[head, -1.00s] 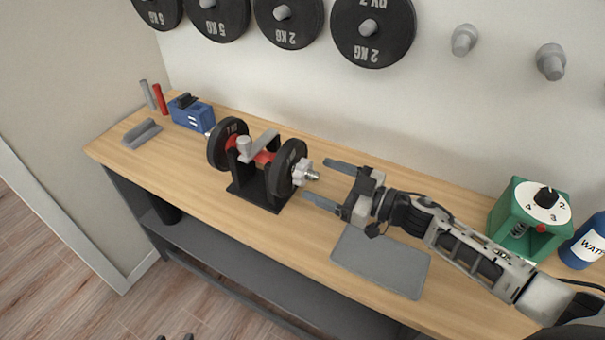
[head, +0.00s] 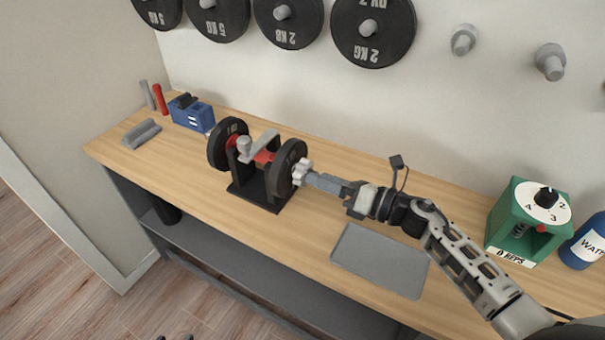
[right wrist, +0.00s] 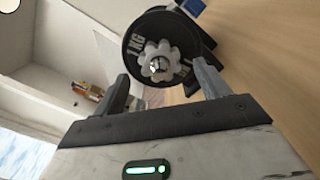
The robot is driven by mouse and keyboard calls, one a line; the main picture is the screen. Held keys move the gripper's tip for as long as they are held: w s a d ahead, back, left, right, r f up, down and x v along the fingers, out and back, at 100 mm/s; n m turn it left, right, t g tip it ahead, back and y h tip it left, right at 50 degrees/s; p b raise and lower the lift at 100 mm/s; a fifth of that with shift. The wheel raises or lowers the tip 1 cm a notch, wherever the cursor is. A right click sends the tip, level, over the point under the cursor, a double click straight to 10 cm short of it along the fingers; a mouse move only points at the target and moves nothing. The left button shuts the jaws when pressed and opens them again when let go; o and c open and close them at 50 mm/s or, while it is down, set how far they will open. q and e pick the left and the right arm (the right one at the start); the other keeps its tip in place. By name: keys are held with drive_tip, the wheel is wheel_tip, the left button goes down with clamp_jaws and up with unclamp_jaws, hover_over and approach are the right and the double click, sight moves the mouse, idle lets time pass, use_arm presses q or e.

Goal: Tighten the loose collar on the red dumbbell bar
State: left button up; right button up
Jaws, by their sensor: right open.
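The red dumbbell bar (head: 264,156) lies in a black cradle (head: 259,191) on the bench, with a black plate at each end and a grey clamp across its middle. The silver star-shaped collar (head: 301,172) sits on the right end of the bar. It also shows in the right wrist view (right wrist: 159,65), facing the camera against the 1 KG plate (right wrist: 143,39). My right gripper (head: 318,180) is open, its fingers pointing at the collar, one on each side of it in the wrist view. I cannot tell whether they touch it.
A grey mat (head: 380,262) lies in front of my right arm. A green dial box (head: 528,222) and blue bottle (head: 584,242) stand at right. A blue box (head: 191,114) and grey and red cylinders stand at far left. Weight plates hang on the wall.

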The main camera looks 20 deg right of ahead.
drive_tip(key=shift+n, duration=1)
drive_tip(key=shift+a, duration=0.1)
drive_tip(key=shift+b+x, duration=0.4)
drive_tip(key=shift+x, duration=1.35)
drive_tip(key=c, duration=0.9)
